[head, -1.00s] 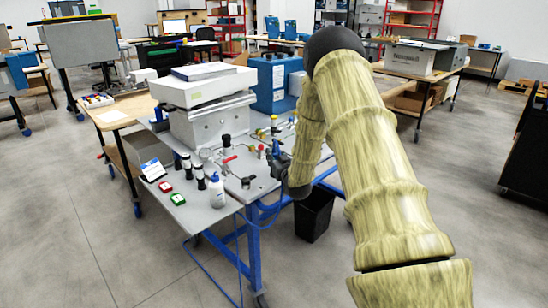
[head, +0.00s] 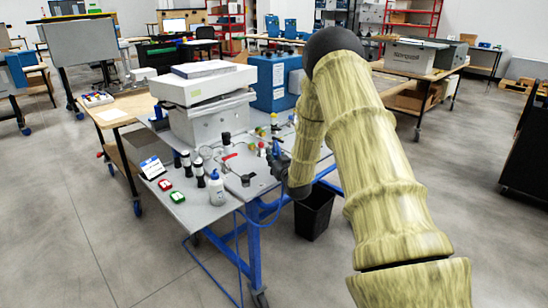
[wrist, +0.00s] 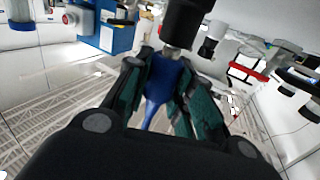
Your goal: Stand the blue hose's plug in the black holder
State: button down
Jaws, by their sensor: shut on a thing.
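My gripper (wrist: 160,95) is shut on the blue plug (wrist: 160,78), which sits between its green-padded fingers in the wrist view. The blue hose narrows down from it towards my palm. A black cylinder (wrist: 186,20) with a grey metal end stands just beyond the fingertips; I cannot tell whether it is the black holder or whether the plug touches it. In the head view my gripper (head: 275,162) is over the right part of the workbench, partly hidden by my arm. The blue hose (head: 272,220) hangs in a loop by the bench's edge.
A blue case (head: 272,82) stands behind. A black bin (head: 315,212) is on the floor below the right edge.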

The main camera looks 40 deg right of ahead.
jog(key=shift+f, duration=0.45)
dwell(0.6)
jog(key=c, duration=1.1)
grip_release()
jog(key=shift+c, duration=0.2)
jog(key=v, duration=1.2)
